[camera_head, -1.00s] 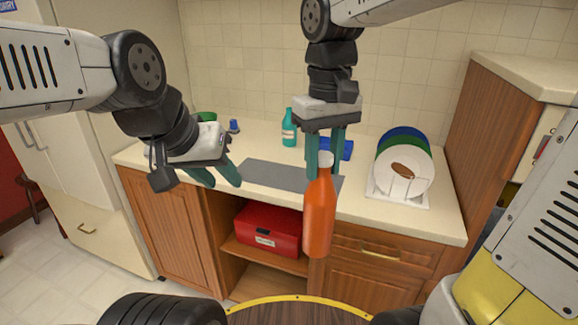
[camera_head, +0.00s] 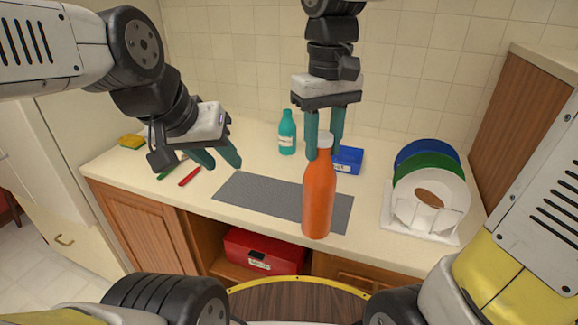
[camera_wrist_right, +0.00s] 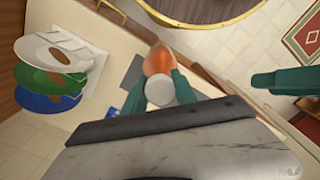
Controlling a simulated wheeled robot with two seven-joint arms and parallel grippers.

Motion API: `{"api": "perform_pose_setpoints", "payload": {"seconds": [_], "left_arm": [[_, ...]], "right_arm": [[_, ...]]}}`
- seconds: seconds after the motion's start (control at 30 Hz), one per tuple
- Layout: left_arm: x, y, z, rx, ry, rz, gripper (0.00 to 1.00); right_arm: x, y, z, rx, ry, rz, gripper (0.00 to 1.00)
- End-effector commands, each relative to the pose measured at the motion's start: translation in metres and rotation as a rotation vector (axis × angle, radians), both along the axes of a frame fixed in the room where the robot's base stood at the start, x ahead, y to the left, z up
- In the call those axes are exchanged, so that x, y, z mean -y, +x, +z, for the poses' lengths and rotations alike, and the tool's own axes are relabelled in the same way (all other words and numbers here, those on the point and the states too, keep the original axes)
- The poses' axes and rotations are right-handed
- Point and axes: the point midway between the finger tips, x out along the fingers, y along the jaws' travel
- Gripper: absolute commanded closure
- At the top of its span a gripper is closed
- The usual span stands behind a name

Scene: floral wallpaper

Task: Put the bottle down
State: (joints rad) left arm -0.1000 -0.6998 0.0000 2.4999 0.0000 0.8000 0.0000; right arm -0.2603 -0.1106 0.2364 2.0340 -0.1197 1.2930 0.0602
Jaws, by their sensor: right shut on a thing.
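The orange bottle (camera_head: 318,203) with a white cap is upright, in front of the counter mat (camera_head: 245,193) in the head view. My right gripper (camera_head: 324,150) is shut on the top of the bottle from above. The right wrist view shows the bottle (camera_wrist_right: 157,62) and its pale cap beside a green finger. I cannot tell whether the bottle's base touches the mat or hangs above it. My left gripper (camera_head: 220,163) is open and empty, over the left part of the counter.
A teal bottle (camera_head: 287,135) and a blue box (camera_head: 348,160) stand behind the mat. A plate rack (camera_head: 432,233) with several plates is at the right. Red-handled cutlery (camera_head: 190,177) and a yellow sponge (camera_head: 132,142) lie at the left. A red box (camera_head: 262,252) sits below.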

Motion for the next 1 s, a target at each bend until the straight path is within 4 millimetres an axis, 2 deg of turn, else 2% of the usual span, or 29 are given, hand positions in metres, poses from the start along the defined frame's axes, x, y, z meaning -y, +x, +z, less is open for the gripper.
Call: {"api": "perform_pose_setpoints", "payload": {"seconds": [0.27, 0.6, 0.7, 0.8, 1.0], "left_arm": [[0.0, 0.0, 0.0, 0.0, 0.0, 0.0, 0.64], [0.0, 0.0, 0.0, 0.0, 0.0, 0.0, 0.64], [0.0, 0.0, 0.0, 0.0, 0.0, 0.0, 0.64], [0.0, 0.0, 0.0, 0.0, 0.0, 0.0, 0.64], [0.0, 0.0, 0.0, 0.0, 0.0, 0.0, 0.64]], "right_arm": [[-0.011, 0.039, -0.004, -0.001, 0.002, -0.001, 1.0], [-0.03, 0.115, -0.012, 0.0, 0.001, 0.0, 1.0], [-0.035, 0.131, -0.013, 0.0, 0.001, 0.0, 1.0], [-0.037, 0.141, -0.013, 0.0, 0.001, 0.0, 1.0], [-0.039, 0.148, -0.014, 0.002, 0.001, 0.0, 1.0]]}}
